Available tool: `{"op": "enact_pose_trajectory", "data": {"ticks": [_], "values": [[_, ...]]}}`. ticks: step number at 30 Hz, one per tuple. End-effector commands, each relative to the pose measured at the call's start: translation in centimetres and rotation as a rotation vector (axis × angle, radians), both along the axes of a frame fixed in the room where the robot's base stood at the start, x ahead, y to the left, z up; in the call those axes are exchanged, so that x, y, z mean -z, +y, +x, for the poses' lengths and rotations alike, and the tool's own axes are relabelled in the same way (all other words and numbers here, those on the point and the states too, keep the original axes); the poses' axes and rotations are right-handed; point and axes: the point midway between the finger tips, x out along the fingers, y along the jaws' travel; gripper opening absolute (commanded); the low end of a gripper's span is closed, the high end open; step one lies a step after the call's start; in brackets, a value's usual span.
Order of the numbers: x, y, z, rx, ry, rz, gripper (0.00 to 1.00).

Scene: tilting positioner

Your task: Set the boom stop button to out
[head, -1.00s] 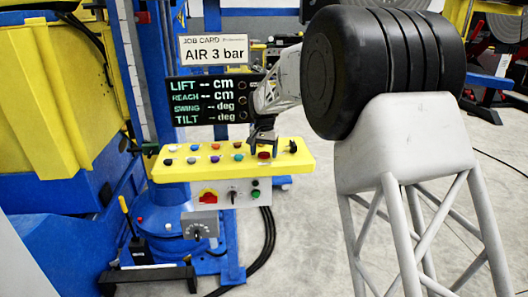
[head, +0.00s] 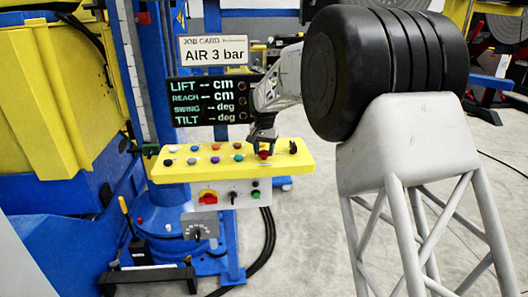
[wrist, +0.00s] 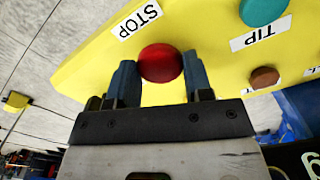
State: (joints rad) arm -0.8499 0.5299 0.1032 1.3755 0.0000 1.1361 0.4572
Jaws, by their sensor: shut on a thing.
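The red boom stop button (head: 264,154) is at the right part of the yellow panel's top. In the wrist view it is a round red cap (wrist: 160,62) beside a white STOP label (wrist: 138,21). My gripper (head: 263,148) comes down onto it from above. In the wrist view, the two blue-grey fingers of my gripper (wrist: 161,76) stand on either side of the cap, shut on it. The button's stem is hidden, so I cannot tell how far out it sits.
The yellow panel (head: 170,174) carries several other coloured buttons, with a teal TIP button (wrist: 263,10) and a brown one (wrist: 264,77) nearby. A black switch (head: 293,148) stands just right of the stop button. The display (head: 208,100) shows dashes.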

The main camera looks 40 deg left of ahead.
Motion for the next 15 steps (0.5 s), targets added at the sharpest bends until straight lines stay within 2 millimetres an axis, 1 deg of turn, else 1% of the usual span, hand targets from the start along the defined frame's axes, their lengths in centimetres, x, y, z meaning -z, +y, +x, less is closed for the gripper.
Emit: {"op": "enact_pose_trajectory", "data": {"ticks": [1,5,6,8,9,11,15], "values": [[-0.37,0.04,0.03,0.000,-0.003,0.003,0.04],[-0.46,0.05,0.04,0.000,-0.004,0.004,0.04],[-0.48,0.05,0.04,0.000,-0.003,0.005,0.49],[-0.49,0.05,0.04,0.000,-0.003,0.005,0.59],[-0.46,0.05,0.04,0.000,-0.004,0.004,0.65],[-0.40,0.03,0.03,0.000,-0.003,0.003,0.73],[-0.35,0.03,0.03,0.000,-0.003,0.003,0.73]]}}
